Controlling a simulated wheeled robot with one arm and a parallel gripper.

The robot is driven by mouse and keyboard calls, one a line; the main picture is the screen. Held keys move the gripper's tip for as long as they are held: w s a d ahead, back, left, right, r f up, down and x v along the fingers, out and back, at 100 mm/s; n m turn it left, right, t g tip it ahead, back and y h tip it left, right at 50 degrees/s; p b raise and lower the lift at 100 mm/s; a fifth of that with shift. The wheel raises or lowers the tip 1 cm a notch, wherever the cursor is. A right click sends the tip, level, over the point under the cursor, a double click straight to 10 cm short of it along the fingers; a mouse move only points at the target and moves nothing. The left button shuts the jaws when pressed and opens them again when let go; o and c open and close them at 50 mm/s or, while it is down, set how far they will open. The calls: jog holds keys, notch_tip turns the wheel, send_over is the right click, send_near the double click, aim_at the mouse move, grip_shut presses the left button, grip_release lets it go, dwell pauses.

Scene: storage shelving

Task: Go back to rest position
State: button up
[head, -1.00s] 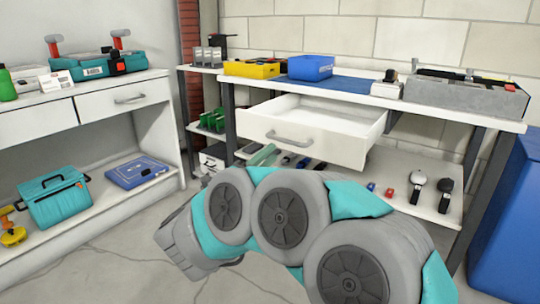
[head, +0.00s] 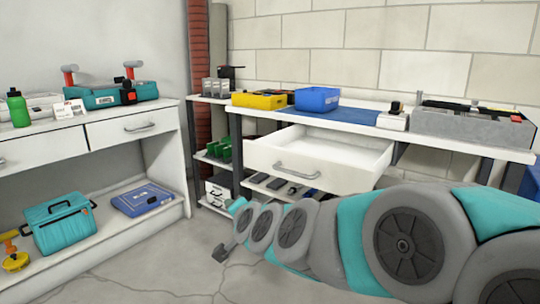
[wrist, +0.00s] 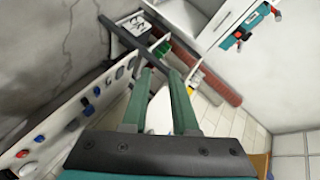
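My gripper (wrist: 161,76) shows in the wrist view with its two green fingers apart. A white surface shows beyond the gap, and I see nothing clamped between the fingers. In the head view my arm reaches from the lower right toward the middle, low in front of the workbench. Its far end is small there, so the fingers are hard to make out. The white drawer (head: 294,167) under the workbench top stands pulled out and looks empty inside.
The workbench top (head: 362,127) holds a yellow bin (head: 259,100), a blue bin (head: 317,99) and a grey tray (head: 470,128). A white cabinet (head: 120,132) stands left, with a teal toolbox (head: 59,226) and blue case (head: 142,199) below. The floor (head: 150,262) between is clear.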

jog(key=s+d+f+n+g+h, duration=0.1)
jog(key=s+d+f+n+g, duration=0.35)
jog(key=s, duration=0.45)
jog(key=s+d+f+n+g+h, duration=0.1)
jog(key=s+d+f+n+g, duration=0.15)
jog(key=s+d+f, duration=0.4)
jog(key=s+d+f+g+h, duration=0.1)
jog(key=s+d+f+g, duration=0.2)
jog(key=s, duration=0.5)
jog(key=s+d+g+h, duration=0.1)
jog(key=s+d+g, duration=0.1)
jog(key=s+d, duration=0.45)
jog(key=s+d+f+g+h, duration=0.1)
jog(key=s+d+f+g, duration=0.15)
jog(key=s, duration=0.65)
notch_tip(320, 180, up, 13)
jog(key=p, duration=1.2)
jog(key=shift+w+d+r+p, duration=0.2)
jog(key=shift+w+p, duration=0.05)
jog(key=shift+p, duration=0.15)
jog(key=shift+a+n, duration=0.1)
jog(key=shift+n, duration=0.2)
